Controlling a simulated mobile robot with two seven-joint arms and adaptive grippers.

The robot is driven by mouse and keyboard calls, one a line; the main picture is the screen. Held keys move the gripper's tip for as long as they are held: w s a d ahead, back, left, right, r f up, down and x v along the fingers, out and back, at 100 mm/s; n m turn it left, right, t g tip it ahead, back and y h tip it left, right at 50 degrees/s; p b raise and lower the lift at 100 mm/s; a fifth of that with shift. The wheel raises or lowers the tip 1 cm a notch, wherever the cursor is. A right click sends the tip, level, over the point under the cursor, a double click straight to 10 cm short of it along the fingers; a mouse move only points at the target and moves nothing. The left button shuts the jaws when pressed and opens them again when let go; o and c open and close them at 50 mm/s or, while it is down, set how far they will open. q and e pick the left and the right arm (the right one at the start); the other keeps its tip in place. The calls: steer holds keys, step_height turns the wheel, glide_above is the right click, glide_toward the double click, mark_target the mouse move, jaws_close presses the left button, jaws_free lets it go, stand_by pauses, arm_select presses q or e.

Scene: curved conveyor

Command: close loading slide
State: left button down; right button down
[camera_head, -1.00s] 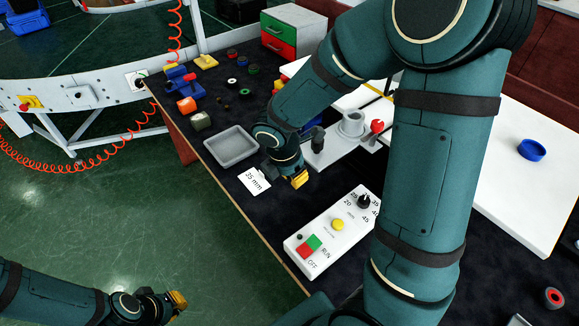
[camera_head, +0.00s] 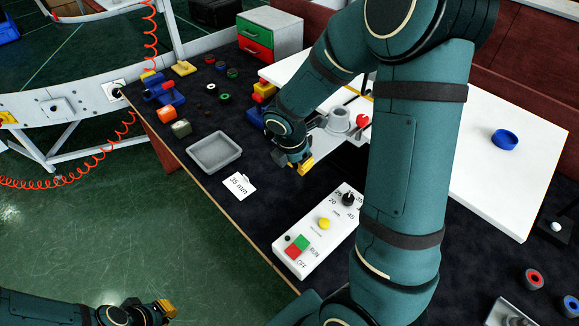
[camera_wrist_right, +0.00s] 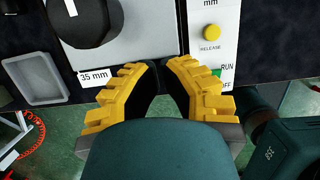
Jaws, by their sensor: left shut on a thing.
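The grey slide plate (camera_head: 343,139), which I take to be the loading slide, sits at the front of the white machine and bears a round grey cup (camera_head: 340,119). A red knob (camera_head: 362,121) shows beside it. My right gripper (camera_head: 304,168) is low in front of the slide, pointing down. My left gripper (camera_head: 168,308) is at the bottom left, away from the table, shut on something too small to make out.
A grey tray (camera_head: 215,152), a "35 mm" card (camera_head: 239,187) and a control box (camera_head: 322,224) lie near my right gripper. Coloured parts and a drawer cabinet (camera_head: 270,34) stand further back. My right arm hides part of the machine.

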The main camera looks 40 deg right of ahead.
mark_target(326, 146)
steer(key=d+p, duration=0.1)
steer(key=d, duration=0.2)
steer(key=d+p, duration=0.1)
steer(key=d, duration=0.2)
steer(key=d+p, duration=0.1)
steer(key=d, duration=0.2)
steer(key=shift+w+d+r+p, duration=0.15)
steer(key=shift+w+d+p, duration=0.2)
steer(key=shift+w, duration=0.05)
steer(key=shift+d, duration=0.35)
